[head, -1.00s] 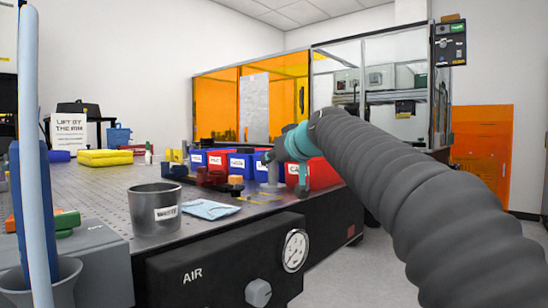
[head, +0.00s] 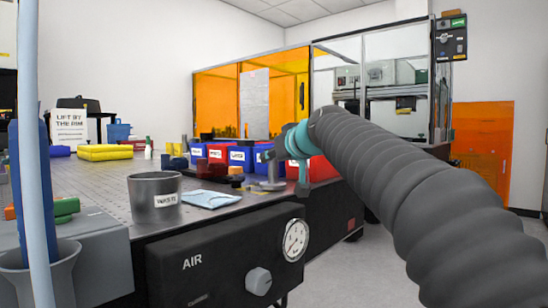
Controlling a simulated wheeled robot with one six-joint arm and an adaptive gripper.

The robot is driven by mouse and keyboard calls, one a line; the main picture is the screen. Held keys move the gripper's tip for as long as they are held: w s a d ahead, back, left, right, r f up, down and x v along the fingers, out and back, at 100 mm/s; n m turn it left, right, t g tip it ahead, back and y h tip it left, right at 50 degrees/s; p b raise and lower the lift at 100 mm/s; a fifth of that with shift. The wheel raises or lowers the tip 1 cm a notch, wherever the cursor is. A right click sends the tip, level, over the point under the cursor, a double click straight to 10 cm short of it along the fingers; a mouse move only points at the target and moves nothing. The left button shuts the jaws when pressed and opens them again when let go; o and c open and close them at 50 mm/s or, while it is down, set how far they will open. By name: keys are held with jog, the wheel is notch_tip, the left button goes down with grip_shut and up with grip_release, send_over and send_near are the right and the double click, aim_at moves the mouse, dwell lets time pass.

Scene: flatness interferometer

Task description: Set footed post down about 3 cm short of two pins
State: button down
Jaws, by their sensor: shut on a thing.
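The footed post (head: 272,171) is a small grey upright with a flat, wider foot (head: 266,186). It shows near the right front edge of the perforated table (head: 105,180), in front of the blue and red bins. My gripper (head: 277,156) is at its upper part, beyond the teal wrist, and is shut on it. The fingers are small and partly hidden by the wrist. I cannot tell whether the foot touches the table. I cannot make out the two pins.
A grey metal cup (head: 150,203) and a blue cloth (head: 211,199) lie left of the post along the front edge. Labelled bins (head: 241,158) stand behind it. The air panel with its gauge (head: 295,240) is below.

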jog(key=shift+f, duration=0.25)
jog(key=c, duration=0.9)
grip_release()
jog(key=v, duration=1.2)
